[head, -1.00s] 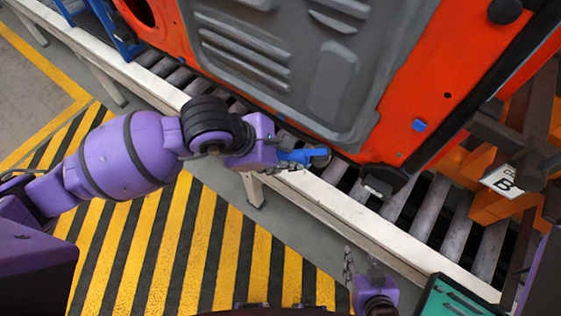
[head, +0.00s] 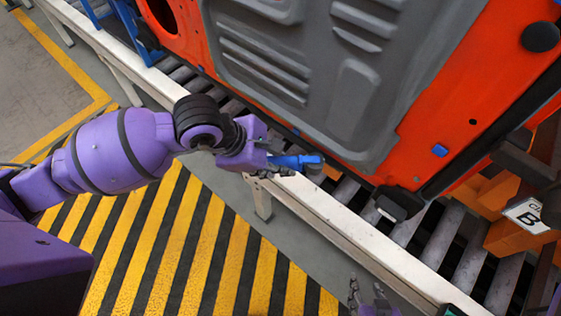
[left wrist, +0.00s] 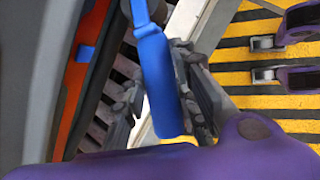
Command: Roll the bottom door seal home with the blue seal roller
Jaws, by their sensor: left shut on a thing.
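The blue seal roller (head: 295,160) is held by its handle in my left gripper (head: 272,161), beside the door's lower edge. In the left wrist view the blue handle (left wrist: 160,75) stands between both fingers. Its dark roller end (head: 314,168) is close to the dark bottom seal (head: 345,176); I cannot tell whether they touch. The seal runs along the bottom of the orange door (head: 445,105) with its grey inner panel (head: 345,110). My right gripper (head: 368,294) is low in the head view, apart from the door; its fingers look spread and empty.
A pale conveyor rail (head: 330,215) runs below the door, with grey rollers (head: 440,245) behind it. A black block (head: 400,203) sits at the door's lower corner. Orange and dark framework with a "B" sign (head: 524,215) stands right. The striped floor (head: 190,245) is open.

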